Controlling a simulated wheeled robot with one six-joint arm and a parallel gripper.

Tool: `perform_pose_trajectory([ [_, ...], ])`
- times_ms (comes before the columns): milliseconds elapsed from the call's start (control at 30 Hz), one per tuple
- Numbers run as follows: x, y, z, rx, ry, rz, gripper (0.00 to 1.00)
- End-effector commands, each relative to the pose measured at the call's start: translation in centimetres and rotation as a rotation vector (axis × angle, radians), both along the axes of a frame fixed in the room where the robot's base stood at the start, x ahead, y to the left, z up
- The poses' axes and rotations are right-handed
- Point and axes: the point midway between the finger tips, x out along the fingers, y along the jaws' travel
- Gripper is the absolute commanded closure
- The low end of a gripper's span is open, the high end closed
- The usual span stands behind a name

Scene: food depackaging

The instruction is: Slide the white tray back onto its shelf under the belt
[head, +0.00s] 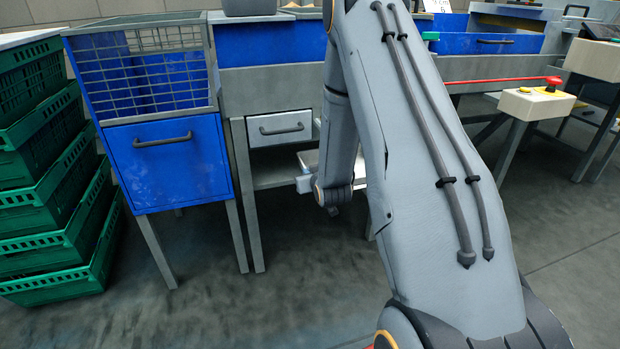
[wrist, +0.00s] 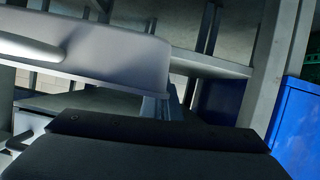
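In the head view a pale tray (head: 309,159) shows at the lower shelf under the belt. The dark body of my gripper (wrist: 160,145) spans the bottom of the wrist view. Its fingers do not show, so I cannot tell whether they touch the tray. The metal shelf (head: 275,176) lies below a white drawer with a dark handle (head: 282,129).
A blue cabinet (head: 170,165) with a wire basket stands left of the shelf, also at the wrist view's right (wrist: 298,120). Green crates (head: 40,240) are stacked at far left. A red emergency button (head: 553,82) stands on the right. The floor in front is clear.

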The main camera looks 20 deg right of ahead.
Motion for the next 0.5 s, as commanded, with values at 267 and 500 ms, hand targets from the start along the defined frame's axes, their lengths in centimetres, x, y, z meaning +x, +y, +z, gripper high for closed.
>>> perform_pose_trajectory([
  [267,2.1,-0.2,0.1,-0.001,-0.004,0.001,1.00],
  [500,3.8,-0.5,0.1,-0.001,-0.004,0.001,1.00],
])
